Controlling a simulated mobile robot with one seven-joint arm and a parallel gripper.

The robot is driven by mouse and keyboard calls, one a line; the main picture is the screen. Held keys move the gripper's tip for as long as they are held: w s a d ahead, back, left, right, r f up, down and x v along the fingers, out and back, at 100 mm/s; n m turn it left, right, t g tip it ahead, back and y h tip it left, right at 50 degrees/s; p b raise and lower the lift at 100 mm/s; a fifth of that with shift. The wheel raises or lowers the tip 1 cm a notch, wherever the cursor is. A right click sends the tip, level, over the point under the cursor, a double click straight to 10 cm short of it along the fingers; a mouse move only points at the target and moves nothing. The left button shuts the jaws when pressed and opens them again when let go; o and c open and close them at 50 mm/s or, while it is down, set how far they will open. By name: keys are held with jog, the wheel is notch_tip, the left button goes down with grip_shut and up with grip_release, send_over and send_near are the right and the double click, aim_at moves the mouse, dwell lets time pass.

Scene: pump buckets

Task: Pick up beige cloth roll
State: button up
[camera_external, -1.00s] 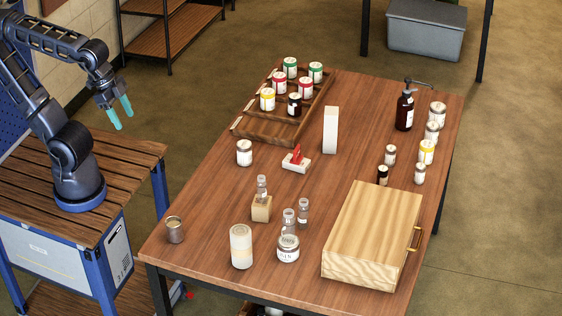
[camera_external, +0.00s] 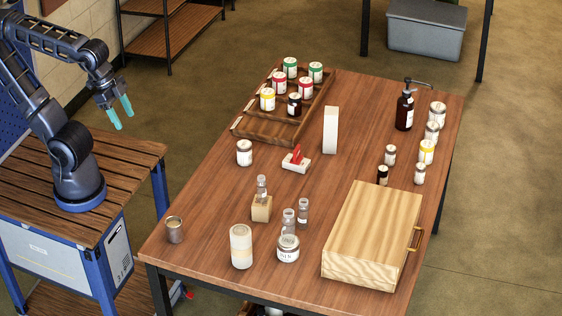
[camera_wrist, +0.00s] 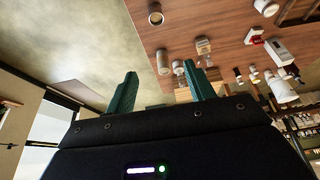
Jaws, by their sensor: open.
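The beige cloth roll seems to be the pale upright cylinder (camera_external: 241,247) near the front edge of the wooden table. In the wrist view, a pale cylinder (camera_wrist: 163,62) that looks like the same roll shows between my fingers, well beyond them. My gripper (camera_external: 122,120) has teal fingers, hangs left of the table in the air, and is apart from the roll. Its fingers are spread and empty in the wrist view (camera_wrist: 160,70).
A metal cup (camera_external: 175,230) stands left of the roll. A labelled glass jar (camera_external: 288,248), small bottles and a wooden block (camera_external: 261,209) stand to its right. A wooden case (camera_external: 372,235) lies farther right. A tray (camera_external: 262,128) with several jars is at the back.

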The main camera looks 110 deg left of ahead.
dwell(0.3)
jog(key=o, duration=0.6)
jog(key=shift+o, duration=0.2)
jog(key=shift+w, duration=0.15)
jog(key=m+h, duration=0.2)
jog(key=m, duration=0.4)
send_over(239, 230)
jog(key=s+a, duration=0.2)
jog(key=s, duration=0.1)
notch_tip(239, 230, down, 24)
jog(key=r, duration=0.1)
jog(key=shift+g, duration=0.3)
jog(key=shift+x, duration=5.65)
